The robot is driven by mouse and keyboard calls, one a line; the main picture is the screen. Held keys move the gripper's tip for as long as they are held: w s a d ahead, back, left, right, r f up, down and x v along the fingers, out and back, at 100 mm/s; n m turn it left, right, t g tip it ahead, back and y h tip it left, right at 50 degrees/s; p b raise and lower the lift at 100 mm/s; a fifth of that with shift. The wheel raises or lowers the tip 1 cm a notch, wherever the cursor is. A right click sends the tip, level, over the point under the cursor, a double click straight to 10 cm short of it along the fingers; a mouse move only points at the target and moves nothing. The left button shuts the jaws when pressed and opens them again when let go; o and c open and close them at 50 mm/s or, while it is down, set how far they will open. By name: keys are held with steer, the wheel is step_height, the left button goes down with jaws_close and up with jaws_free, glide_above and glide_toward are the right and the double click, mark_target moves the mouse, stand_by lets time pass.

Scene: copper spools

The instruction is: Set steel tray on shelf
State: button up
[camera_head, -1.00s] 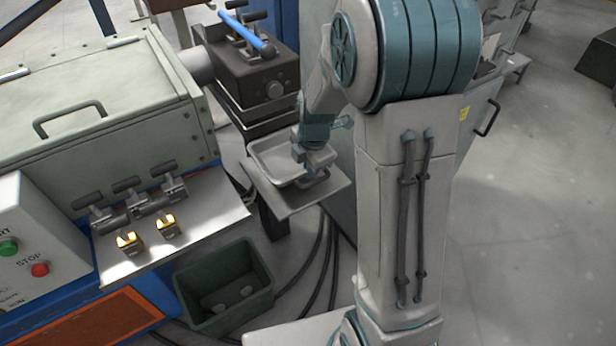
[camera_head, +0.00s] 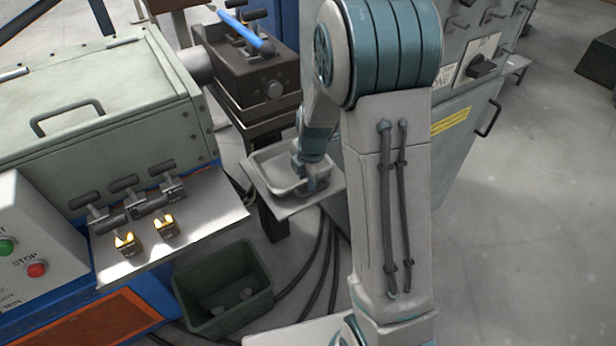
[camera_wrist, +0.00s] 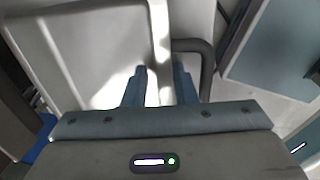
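The steel tray (camera_head: 262,163), shallow and pale grey with a raised rim, sits on a small flat shelf plate (camera_head: 287,213) in the middle of the head view. It looks flat, resting on the plate. My gripper (camera_head: 312,184) is at the tray's right end, fingers pointing down. In the wrist view my gripper (camera_wrist: 160,82) has its blue fingers apart, one on either side of the tray's rim (camera_wrist: 159,45), with some space beside the rim. The tray (camera_wrist: 95,60) fills the left of that view, and a dark curved handle (camera_wrist: 205,65) shows right of the rim.
A grey cabinet (camera_head: 465,130) stands right behind my arm. A dark machine block (camera_head: 250,75) with a blue bar is behind the shelf. A green bin (camera_head: 225,290) stands on the floor at front left, below a ledge (camera_head: 205,210) with clamps. Open floor lies right.

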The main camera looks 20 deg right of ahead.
step_height(320, 180, up, 12)
steer(key=s+p, duration=0.2)
steer(key=s+r+m, duration=0.2)
steer(key=s+m, duration=0.7)
steer(key=m, duration=0.2)
steer(key=s+r+m, duration=0.3)
steer(key=s+m, duration=0.6)
steer(key=m, duration=0.1)
steer(key=shift+s+d+r+m+h, duration=0.2)
steer(key=shift+s+m+h, duration=0.1)
steer(key=shift+s+m, duration=0.1)
steer(key=shift+w+a, duration=0.1)
steer(key=shift+a, duration=0.05)
